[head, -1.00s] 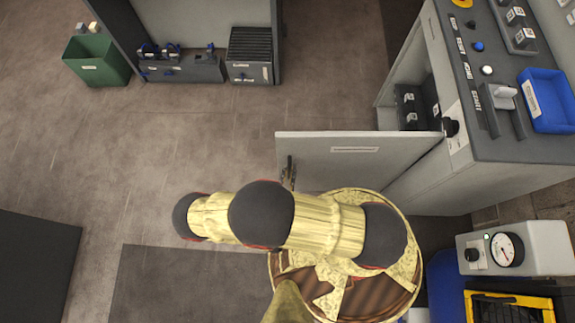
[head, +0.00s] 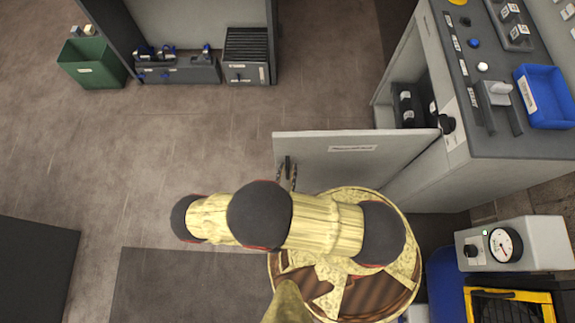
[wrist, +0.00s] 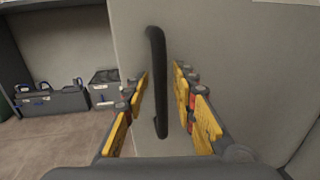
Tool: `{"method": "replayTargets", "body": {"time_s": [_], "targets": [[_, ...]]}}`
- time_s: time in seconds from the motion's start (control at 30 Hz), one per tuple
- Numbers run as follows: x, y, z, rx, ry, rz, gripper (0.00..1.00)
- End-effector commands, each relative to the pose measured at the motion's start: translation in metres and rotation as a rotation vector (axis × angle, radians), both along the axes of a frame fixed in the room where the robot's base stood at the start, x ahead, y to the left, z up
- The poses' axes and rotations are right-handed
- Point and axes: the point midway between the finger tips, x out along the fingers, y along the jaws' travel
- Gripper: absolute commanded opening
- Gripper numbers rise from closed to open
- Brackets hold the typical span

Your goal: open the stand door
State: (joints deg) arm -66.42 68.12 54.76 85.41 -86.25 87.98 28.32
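The stand door (head: 340,158) is a light grey panel with a label, swung wide open from the grey stand (head: 440,185). Its black upright bar handle (wrist: 157,85) is near the free edge, and it also shows in the head view (head: 288,166). My gripper (wrist: 163,95) is open, with yellow-padded fingers on both sides of the handle and visible gaps between pads and bar. In the head view, my gripper (head: 287,178) is at the handle, partly hidden behind my arm.
The stand's opening shows black items (head: 407,105) inside. On its top are buttons and a blue tray (head: 545,97). A gauge box (head: 515,244) stands at the lower right. A green bin (head: 92,62) and an open cabinet are at the back left. The floor left of the door is clear.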

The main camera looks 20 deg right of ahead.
Motion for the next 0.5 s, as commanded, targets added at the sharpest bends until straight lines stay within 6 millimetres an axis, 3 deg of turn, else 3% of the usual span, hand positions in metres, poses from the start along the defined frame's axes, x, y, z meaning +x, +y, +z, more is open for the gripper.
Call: {"method": "replayTargets", "body": {"time_s": [0.17,0.5], "targets": [[0.0,0.001,0.012,0.001,0.0,0.0,0.27],[0.001,0.001,0.063,0.003,-0.001,0.0,0.27]]}}
